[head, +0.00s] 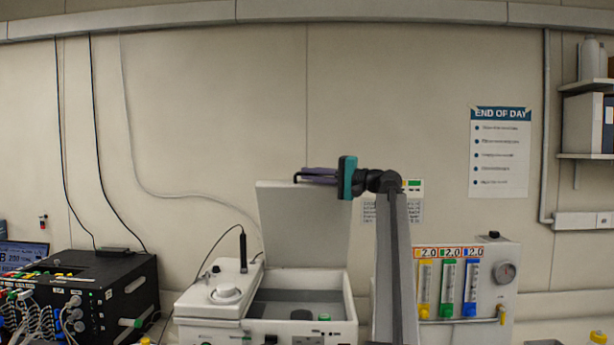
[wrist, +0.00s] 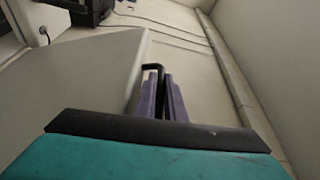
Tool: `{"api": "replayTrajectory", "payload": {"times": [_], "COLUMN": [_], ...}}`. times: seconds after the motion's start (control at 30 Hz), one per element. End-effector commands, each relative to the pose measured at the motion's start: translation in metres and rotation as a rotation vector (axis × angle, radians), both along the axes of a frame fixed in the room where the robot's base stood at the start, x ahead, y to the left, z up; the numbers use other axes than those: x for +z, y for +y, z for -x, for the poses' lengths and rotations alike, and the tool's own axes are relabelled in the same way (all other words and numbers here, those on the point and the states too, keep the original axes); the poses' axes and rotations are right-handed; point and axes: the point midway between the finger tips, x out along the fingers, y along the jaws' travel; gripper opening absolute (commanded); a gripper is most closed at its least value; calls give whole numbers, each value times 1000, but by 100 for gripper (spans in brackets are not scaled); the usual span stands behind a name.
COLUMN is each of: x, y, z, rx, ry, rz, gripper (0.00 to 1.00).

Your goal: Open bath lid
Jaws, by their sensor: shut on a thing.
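The bath lid (head: 302,225) stands raised, nearly upright, at the back of the white water bath (head: 300,326). The bath's basin (head: 296,302) is uncovered below it. My gripper (head: 306,176) is at the lid's top edge, shut on the lid's dark handle (head: 297,177). In the wrist view the lid (wrist: 80,85) is a pale panel at the left, and the black bar handle (wrist: 148,68) runs between the purple fingers of my gripper (wrist: 163,85). The part of the handle between the fingers is hidden.
A black box with many cables (head: 105,290) stands at the left. A probe on a stand (head: 243,250) rises at the bath's left side. A panel with yellow, green and blue flow tubes (head: 470,285) stands at the right, beside my arm. The wall is behind the lid.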

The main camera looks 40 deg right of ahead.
Motion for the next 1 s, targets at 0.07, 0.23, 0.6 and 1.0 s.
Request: {"api": "replayTrajectory", "payload": {"times": [0.07, 0.23, 0.6, 1.0], "x": [-1, 0, -2, -7], "y": [-2, 1, -1, -23], "z": [0, -2, 5, 56], "rx": [-7, 0, 3, 0], "ry": [1, 1, 1, 0], "rz": [2, 1, -1, 1], "gripper": [14, 17, 17, 17]}}
